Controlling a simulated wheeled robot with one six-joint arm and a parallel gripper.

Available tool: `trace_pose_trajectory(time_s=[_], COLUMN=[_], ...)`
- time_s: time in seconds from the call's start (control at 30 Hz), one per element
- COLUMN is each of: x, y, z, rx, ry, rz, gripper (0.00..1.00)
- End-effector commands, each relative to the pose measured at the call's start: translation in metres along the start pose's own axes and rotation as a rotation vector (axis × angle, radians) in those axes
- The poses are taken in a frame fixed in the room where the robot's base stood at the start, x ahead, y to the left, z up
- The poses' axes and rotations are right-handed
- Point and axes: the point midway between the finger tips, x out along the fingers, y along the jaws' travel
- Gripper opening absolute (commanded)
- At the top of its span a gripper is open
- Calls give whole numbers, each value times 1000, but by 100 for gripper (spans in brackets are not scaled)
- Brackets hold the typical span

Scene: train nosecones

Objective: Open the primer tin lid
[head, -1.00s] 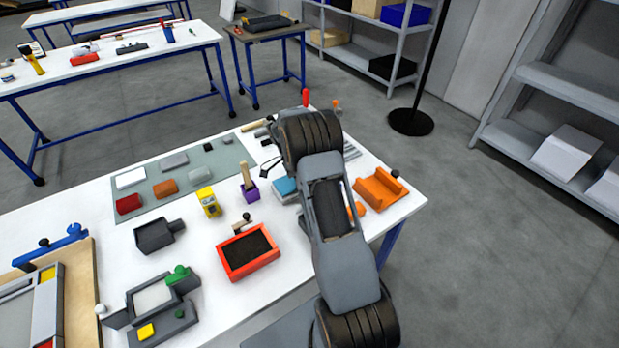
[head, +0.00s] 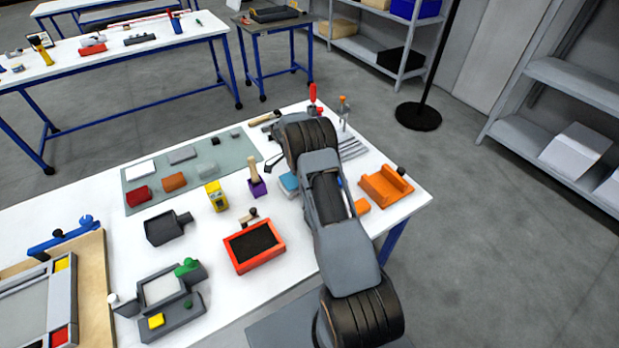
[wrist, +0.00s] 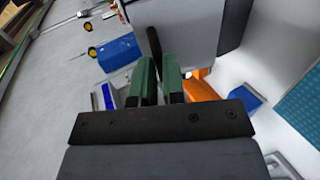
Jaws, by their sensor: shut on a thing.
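My gripper (wrist: 157,75) shows in the wrist view with two green fingers closed on a narrow dark piece (wrist: 154,42). This piece stands against a large grey box-like body (wrist: 190,28). I cannot tell whether these are the primer tin and its lid. In the head view my arm hides the gripper and what it holds. No tin is clearly recognisable there. A light blue block (head: 289,184) is partly hidden just left of my arm.
An orange cradle-shaped piece (head: 385,187) lies right of my arm. An open red tray (head: 254,246), a purple holder (head: 257,188), a yellow item (head: 216,196) and a dark grey box (head: 163,228) stand to the left.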

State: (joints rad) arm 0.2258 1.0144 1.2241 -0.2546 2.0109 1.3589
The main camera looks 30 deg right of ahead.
Motion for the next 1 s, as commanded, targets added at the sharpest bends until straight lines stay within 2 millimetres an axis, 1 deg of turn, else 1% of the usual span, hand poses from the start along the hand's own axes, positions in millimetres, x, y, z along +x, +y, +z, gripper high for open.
trace_pose_trajectory(time_s=[0.03, 0.3, 0.53, 0.67, 0.77, 0.87, 0.9, 0.93, 1.0], x=[0, 0, 0, -3, -9, -17, -12, -9, -5], y=[-1, 0, 1, 8, 20, 36, 36, 40, 53], z=[0, -1, -1, -1, -1, -1, 0, 2, 4], rx=[1, 1, 0, 1, 1, 1, 1, 1, 1], ry=[1, -2, -2, -2, -2, -2, -1, -1, -1], rz=[-1, -1, -1, -1, -1, -1, -2, -3, -4], gripper=[11, 36, 36, 36, 36, 36, 36, 36, 36])
